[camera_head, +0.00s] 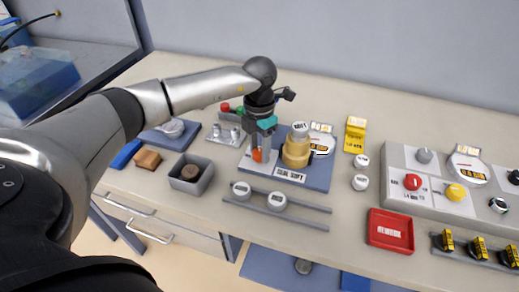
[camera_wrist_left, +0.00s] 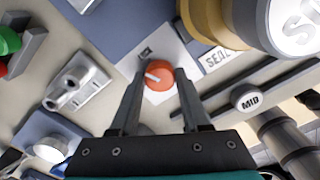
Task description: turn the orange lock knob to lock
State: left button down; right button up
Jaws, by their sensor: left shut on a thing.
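The orange lock knob (camera_head: 257,155) sits on a pale plate on the blue-grey base. In the left wrist view the knob (camera_wrist_left: 160,76) is round and bears a short white mark that points to the left. My left gripper (camera_head: 260,150) points down onto it from above. In the left wrist view its two dark fingers (camera_wrist_left: 161,82) lie on either side of the knob and are shut on it. A small dark symbol (camera_wrist_left: 145,53) shows on the plate beside the knob. My right gripper is not in view.
A tan cylinder (camera_head: 296,152) with a white cap stands close to the right of my left gripper. White knobs sit on a grey rail (camera_head: 300,219) in front. A grey box (camera_head: 191,182) stands left, a red tray (camera_head: 391,232) right. Bare table lies between rail and tray.

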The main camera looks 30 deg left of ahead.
aim_at(259, 152)
pick_arm(q)
jog(key=m+b, duration=0.1)
jog(key=m, duration=0.3)
jog(key=shift+m, duration=0.3)
dwell(0.3)
jog(key=shift+c, duration=1.9)
grip_release()
notch_tip(259, 152, up, 15)
jog(key=p, duration=0.1)
jog(key=shift+r+p, duration=0.2)
jog(key=shift+p, duration=0.1)
jog(key=shift+f, duration=0.1)
